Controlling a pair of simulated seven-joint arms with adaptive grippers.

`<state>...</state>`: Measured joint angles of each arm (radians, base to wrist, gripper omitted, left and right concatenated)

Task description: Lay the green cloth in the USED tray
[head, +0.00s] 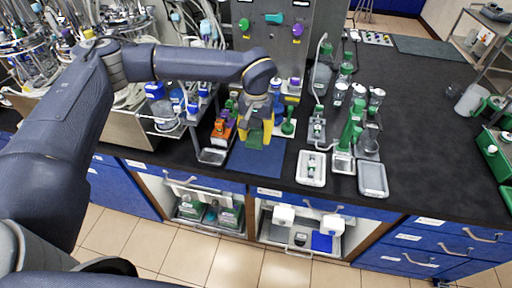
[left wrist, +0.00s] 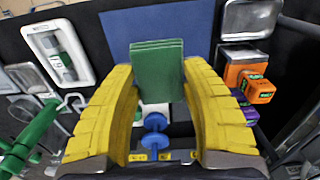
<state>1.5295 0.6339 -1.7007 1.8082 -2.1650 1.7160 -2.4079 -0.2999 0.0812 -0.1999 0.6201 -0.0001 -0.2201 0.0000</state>
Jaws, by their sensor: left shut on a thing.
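The green cloth is a small folded pad; it shows in the head view (head: 254,141) and in the left wrist view (left wrist: 157,65). My left gripper (head: 257,129), with yellow fingers, is shut on it and holds it over the blue mat (head: 256,163). In the left wrist view the cloth sits between the fingertips of my left gripper (left wrist: 159,75). No USED label can be read. A small metal tray (head: 213,157) lies left of the mat and looks empty; it also shows in the left wrist view (left wrist: 249,18). My right gripper is not in view.
Orange and purple boxes (head: 222,130) stand behind the metal tray. Right of the mat are a white tray (head: 312,180) with an item in it, a grey-rimmed tray (head: 373,192) and green-topped bottles (head: 376,96).

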